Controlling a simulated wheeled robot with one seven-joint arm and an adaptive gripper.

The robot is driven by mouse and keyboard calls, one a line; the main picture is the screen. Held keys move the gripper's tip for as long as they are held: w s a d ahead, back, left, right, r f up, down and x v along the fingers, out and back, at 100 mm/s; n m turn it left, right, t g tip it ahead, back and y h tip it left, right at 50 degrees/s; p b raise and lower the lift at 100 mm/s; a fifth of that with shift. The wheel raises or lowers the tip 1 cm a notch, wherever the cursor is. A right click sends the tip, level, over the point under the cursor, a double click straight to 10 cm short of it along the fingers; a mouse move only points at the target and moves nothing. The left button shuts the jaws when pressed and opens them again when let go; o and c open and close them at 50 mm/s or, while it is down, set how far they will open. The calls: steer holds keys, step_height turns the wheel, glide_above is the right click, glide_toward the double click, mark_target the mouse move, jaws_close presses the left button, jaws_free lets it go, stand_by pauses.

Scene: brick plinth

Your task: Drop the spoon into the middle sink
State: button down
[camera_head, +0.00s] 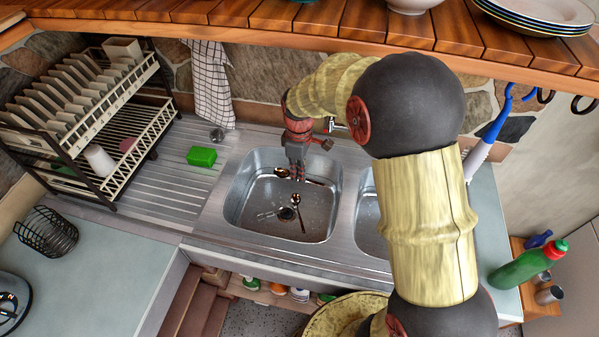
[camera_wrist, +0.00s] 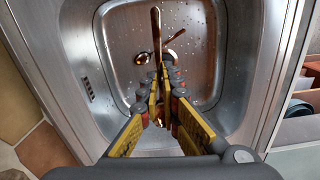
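My gripper (camera_head: 297,176) points down over the left basin (camera_head: 237,212). In the wrist view its fingers (camera_wrist: 166,68) are nearly together on a long, thin brown-metal spoon (camera_wrist: 155,26). One end of this spoon extends past the fingertips; the rest is partly hidden by the fingers. In the head view the held spoon (camera_head: 314,182) lies roughly crosswise, low inside the left basin. Another spoon (camera_head: 296,200) and a fork (camera_head: 266,215) lie on the basin floor near the drain. A second basin (camera_head: 368,222) to the right is mostly hidden by my arm; whether more basins follow cannot be seen.
A dish rack (camera_head: 95,105) with plates stands left, beside a green sponge (camera_head: 201,156). A faucet (camera_head: 336,126) rises behind the basins. A wooden shelf (camera_head: 330,22) with bowls overhangs the back.

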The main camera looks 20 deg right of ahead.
step_height(320, 180, down, 6)
steer(key=b, duration=0.4)
steer(key=shift+r, duration=0.1)
steer(key=c, duration=2)
jaws_free()
steer(key=shift+o, duration=0.2)
step_height(320, 180, up, 12)
steer(key=shift+r, duration=0.1)
